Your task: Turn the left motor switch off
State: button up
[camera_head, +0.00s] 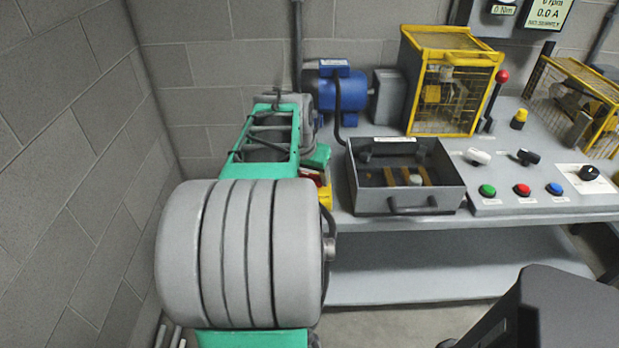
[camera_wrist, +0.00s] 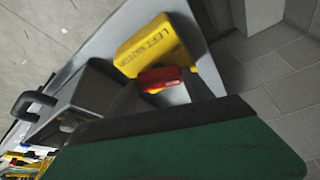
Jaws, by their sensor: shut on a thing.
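The left motor switch is a yellow box (camera_wrist: 157,44) lettered "LEFT MOTOR" with a red handle (camera_wrist: 160,79). In the wrist view it stands on the grey bench top, upper centre. In the head view the yellow box (camera_head: 326,198) is small and partly hidden by the large grey drum (camera_head: 235,255). The lettering cannot be read there, and the handle's exact setting is unclear. A green surface with a dark edge (camera_wrist: 190,145) fills the bottom of the wrist view, very close; I cannot tell what it is. I cannot make out my gripper's fingertips in either view.
A grey open tray (camera_head: 365,203) with a front handle stands right of the switch. A green frame (camera_head: 240,150) and blue motor (camera_head: 340,88) are behind. Coloured buttons (camera_head: 522,190) sit at right. Block walls close the left and back. My dark arm link is at lower right.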

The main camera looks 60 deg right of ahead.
jog(key=shift+s+n+t+y, duration=0.15)
jog(key=shift+n+t, duration=0.25)
jog(key=shift+n, duration=0.75)
jog(key=shift+n+t+y, duration=0.15)
jog(key=shift+n+t, duration=0.25)
jog(key=shift+n, duration=0.75)
jog(key=o, duration=1.4)
jog(key=shift+c, duration=0.2)
jog(key=v, duration=0.8)
